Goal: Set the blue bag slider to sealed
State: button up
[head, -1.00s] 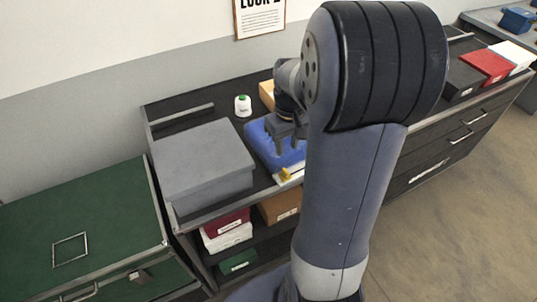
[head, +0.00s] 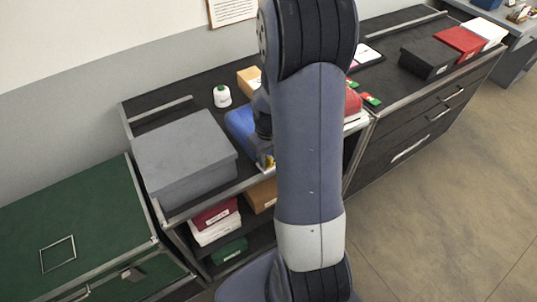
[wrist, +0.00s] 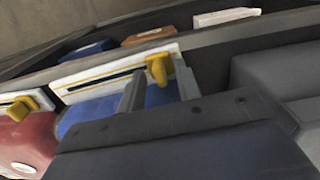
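The blue bag (head: 238,121) lies on the dark counter, partly hidden by my arm in the head view. In the wrist view its blue body (wrist: 90,112) shows below a white track with a dark slot (wrist: 100,84). Its yellow slider (wrist: 157,69) is at the right end of the track and shows in the head view (head: 267,162). My gripper (wrist: 158,78) reaches over the bag, its fingers apart on either side of the slider. I cannot tell whether either finger touches it. In the head view my gripper is mostly hidden behind my arm.
A red bag (wrist: 25,140) with its own yellow slider (wrist: 22,107) is close to the blue bag. A large grey box (head: 180,150) stands on the other side. A white bottle (head: 222,96) stands behind, and boxes fill the shelf below.

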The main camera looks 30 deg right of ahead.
grip_shut()
dwell(0.5)
jog(key=d, duration=0.5)
jog(key=w+d, duration=0.1)
jog(key=d, duration=0.4)
jog(key=d+b, duration=0.1)
jog(key=d, duration=0.4)
jog(key=shift+w+d, duration=0.2)
grip_release()
